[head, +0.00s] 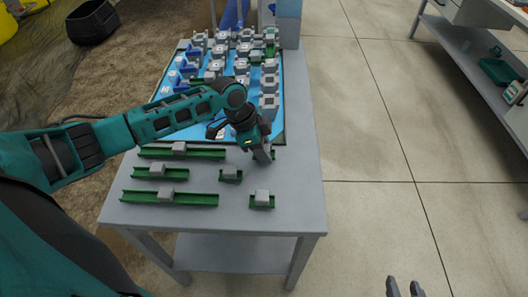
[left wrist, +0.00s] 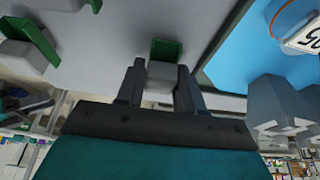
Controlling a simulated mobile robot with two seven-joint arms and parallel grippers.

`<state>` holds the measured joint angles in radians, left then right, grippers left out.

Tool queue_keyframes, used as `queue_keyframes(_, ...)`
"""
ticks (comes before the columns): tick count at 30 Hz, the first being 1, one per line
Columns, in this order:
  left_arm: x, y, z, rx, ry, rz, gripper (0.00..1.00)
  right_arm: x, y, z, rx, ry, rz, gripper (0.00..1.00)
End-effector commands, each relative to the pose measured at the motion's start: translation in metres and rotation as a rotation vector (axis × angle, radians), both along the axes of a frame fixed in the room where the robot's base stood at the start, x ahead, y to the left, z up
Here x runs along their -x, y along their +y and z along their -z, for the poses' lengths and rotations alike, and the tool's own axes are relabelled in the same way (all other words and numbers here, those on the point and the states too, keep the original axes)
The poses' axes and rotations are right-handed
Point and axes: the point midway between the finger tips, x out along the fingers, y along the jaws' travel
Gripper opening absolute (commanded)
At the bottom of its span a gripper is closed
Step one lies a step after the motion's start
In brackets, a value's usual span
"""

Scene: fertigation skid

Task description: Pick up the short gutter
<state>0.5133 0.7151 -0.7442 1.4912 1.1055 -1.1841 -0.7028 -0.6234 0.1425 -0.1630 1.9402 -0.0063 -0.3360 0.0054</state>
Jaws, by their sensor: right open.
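My left gripper (head: 262,154) points down at the table's right side, over a short green gutter with a grey block on it, mostly hidden by the gripper in the head view. In the left wrist view the green gutter (left wrist: 166,49) shows beyond the fingertips, and its grey block (left wrist: 160,72) sits between the two fingers. I cannot tell whether both fingers press on it. Two other short gutters with grey blocks lie nearer, one (head: 230,175) left of the other (head: 262,202). My right gripper (head: 404,288) is open and empty at the bottom edge, over the floor.
Longer green gutters (head: 180,153) lie on the left of the grey table (head: 235,220). Behind them a blue board (head: 218,128) carries several grey blocks and fittings. A shelf bench (head: 480,60) stands at the right. The floor between is clear.

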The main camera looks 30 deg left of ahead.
Motion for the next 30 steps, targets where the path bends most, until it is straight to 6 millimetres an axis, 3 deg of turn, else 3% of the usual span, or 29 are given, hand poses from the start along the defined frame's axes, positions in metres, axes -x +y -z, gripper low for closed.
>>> queue_keyframes(9, 0.000, 0.000, 0.000, 0.000, 0.000, 0.000, 0.06, 0.000, 0.000, 0.000, 0.000, -0.001, 0.000, 0.43)
queue_keyframes(20, 0.000, 0.000, -0.007, 0.000, -0.002, 0.001, 0.06, 0.000, 0.000, -0.002, 0.000, 0.000, 0.000, 0.43)
queue_keyframes(26, -0.001, 0.000, -0.033, 0.001, -0.003, 0.001, 0.06, 0.000, 0.000, -0.006, 0.000, 0.000, 0.000, 0.43)
queue_keyframes(30, -0.001, 0.001, -0.069, -0.001, -0.006, 0.001, 0.06, 0.000, 0.000, -0.012, 0.000, 0.000, 0.000, 0.43)
